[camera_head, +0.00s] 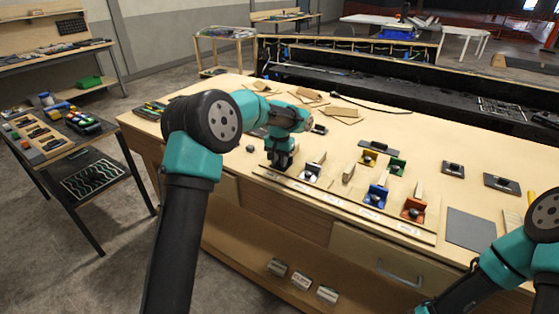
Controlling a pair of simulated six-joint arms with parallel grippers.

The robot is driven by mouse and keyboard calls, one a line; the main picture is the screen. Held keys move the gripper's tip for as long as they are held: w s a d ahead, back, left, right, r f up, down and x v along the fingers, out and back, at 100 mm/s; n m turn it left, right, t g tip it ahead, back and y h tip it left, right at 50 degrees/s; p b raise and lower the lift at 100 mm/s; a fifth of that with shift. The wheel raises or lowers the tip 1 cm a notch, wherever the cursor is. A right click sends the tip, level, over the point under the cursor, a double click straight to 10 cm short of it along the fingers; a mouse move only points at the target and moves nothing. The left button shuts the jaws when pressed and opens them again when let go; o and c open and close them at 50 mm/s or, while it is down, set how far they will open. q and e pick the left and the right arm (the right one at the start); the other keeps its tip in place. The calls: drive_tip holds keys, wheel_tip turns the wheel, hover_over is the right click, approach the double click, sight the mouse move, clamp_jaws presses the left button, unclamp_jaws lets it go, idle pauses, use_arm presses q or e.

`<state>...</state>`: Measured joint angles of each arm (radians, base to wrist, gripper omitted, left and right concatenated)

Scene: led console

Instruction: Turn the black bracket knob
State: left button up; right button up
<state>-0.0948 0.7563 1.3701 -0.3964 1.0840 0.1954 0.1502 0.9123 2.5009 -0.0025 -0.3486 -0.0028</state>
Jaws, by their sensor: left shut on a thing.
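My left gripper (282,164) points down at the left end of the front row of brackets on the wooden bench. It is shut on a small dark thing there, which appears to be the black bracket knob. The gripper hides most of the knob and bracket, so I cannot tell how far the knob is turned. My right arm is at the lower right; its gripper is not in view.
A white bracket (312,171) stands just right of the left gripper. Blue (376,196) and orange (413,209) brackets stand farther right, with yellow (368,157) and green (396,166) ones behind. A grey plate (470,229) lies at the right.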

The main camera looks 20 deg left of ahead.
use_arm(q)
drive_tip(key=shift+c, duration=1.3)
drive_tip(key=shift+m, duration=3.1)
drive_tip(key=o, duration=1)
drive_tip(key=shift+c, duration=0.2)
